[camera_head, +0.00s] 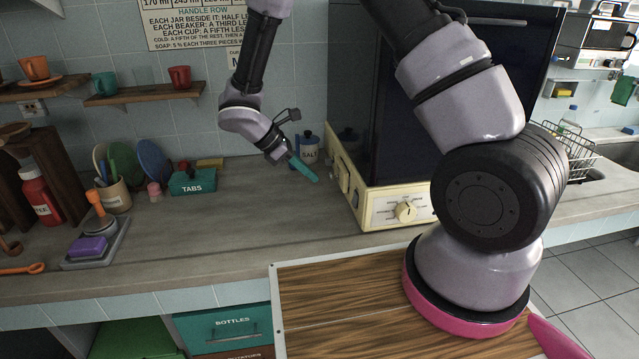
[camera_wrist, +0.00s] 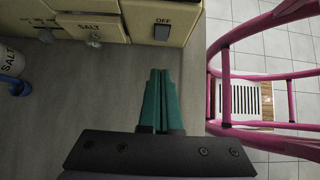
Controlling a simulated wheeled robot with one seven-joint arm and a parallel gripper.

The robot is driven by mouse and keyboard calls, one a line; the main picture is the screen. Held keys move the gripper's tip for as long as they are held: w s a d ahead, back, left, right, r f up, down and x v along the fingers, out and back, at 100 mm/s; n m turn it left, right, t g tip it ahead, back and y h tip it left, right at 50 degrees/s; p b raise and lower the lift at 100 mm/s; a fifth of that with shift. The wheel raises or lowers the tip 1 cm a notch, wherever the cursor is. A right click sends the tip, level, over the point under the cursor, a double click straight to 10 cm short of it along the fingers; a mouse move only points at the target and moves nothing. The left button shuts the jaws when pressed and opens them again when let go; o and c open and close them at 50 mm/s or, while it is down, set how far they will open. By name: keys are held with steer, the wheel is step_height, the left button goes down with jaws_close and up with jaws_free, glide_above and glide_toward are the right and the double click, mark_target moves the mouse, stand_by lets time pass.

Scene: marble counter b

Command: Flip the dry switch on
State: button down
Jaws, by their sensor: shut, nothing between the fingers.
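A dark appliance (camera_head: 370,100) stands on the counter on a cream base. In the wrist view a small dark switch (camera_wrist: 161,32) sits on the cream side panel (camera_wrist: 143,14), under the word OFF. I cannot read the word "dry" on it. In the head view the panel is seen at a steep angle and the switch cannot be made out clearly. My gripper (camera_head: 316,180) has teal fingers and is to the left of the panel. In the wrist view the shut, empty fingertips (camera_wrist: 160,72) point toward the switch, with a gap between.
A round dial (camera_head: 405,211) is on the front of the base. A drawer marked SALT (camera_wrist: 92,27) is left of the switch. A blue SALT jar (camera_head: 307,150) stands behind my gripper. A TABS box (camera_head: 193,182) is farther left, with bare counter (camera_head: 240,215) between.

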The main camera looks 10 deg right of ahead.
mark_target(354, 199)
steer(key=shift+a+r, duration=0.15)
steer(key=shift+r, duration=0.05)
steer(key=shift+a+f+y, duration=0.2)
steer(key=shift+f+y, duration=0.1)
steer(key=shift+f, duration=0.45)
steer(key=x, duration=0.9)
steer(key=shift+d+f, duration=0.25)
steer(key=d, duration=0.2)
steer(key=shift+d+f, duration=0.25)
steer(key=shift+d, duration=0.05)
steer(key=shift+d+f, duration=0.1)
steer(key=shift+d, duration=0.7)
